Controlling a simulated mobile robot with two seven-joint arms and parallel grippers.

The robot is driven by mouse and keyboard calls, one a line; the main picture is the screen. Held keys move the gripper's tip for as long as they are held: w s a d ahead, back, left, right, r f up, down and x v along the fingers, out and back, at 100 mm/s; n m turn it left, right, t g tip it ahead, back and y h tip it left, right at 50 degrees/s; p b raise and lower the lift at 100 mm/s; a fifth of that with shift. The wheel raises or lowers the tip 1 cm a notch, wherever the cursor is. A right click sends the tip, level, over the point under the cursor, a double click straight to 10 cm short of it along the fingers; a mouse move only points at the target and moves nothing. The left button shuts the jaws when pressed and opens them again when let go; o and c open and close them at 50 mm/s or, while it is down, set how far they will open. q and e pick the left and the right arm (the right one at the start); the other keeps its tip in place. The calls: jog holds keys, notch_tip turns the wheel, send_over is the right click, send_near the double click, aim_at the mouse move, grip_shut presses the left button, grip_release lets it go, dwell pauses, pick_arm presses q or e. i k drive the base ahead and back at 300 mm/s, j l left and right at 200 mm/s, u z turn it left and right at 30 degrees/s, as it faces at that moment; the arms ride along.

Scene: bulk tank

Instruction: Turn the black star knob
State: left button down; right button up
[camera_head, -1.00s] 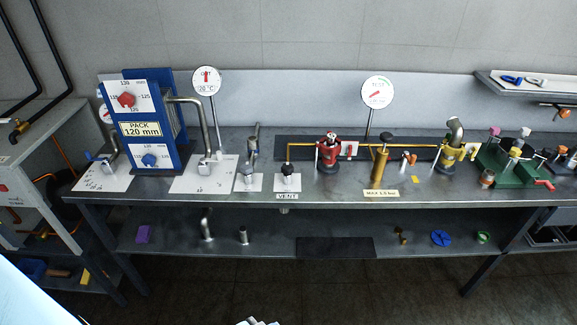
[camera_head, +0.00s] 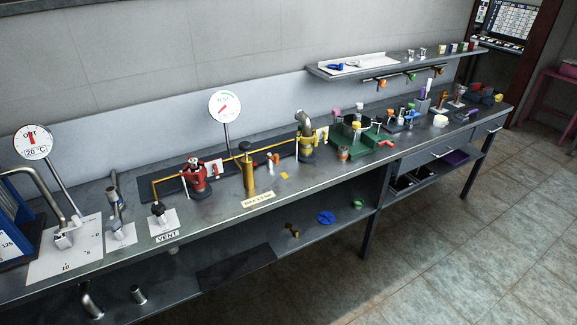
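A small black knob (camera_head: 158,209) that looks star-shaped sits on top of a fitting on a white plate behind the VENT label (camera_head: 167,237), at the left part of the bench. Another black knob (camera_head: 245,146) tops the upright brass cylinder (camera_head: 249,175) to its right; its exact shape is too small to tell. Neither gripper shows in the head view, and nothing touches either knob.
The long metal bench (camera_head: 320,193) runs from lower left to upper right. A red valve (camera_head: 195,181), a brass valve (camera_head: 307,148) and a green block (camera_head: 352,142) stand along it. A round gauge (camera_head: 225,107) rises behind. The tiled floor (camera_head: 470,255) in front is clear.

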aim_at(157, 208)
jog(key=i+j+u, duration=0.1)
jog(key=u, duration=1.4)
jog(key=i+l, duration=0.35)
jog(key=i, duration=0.2)
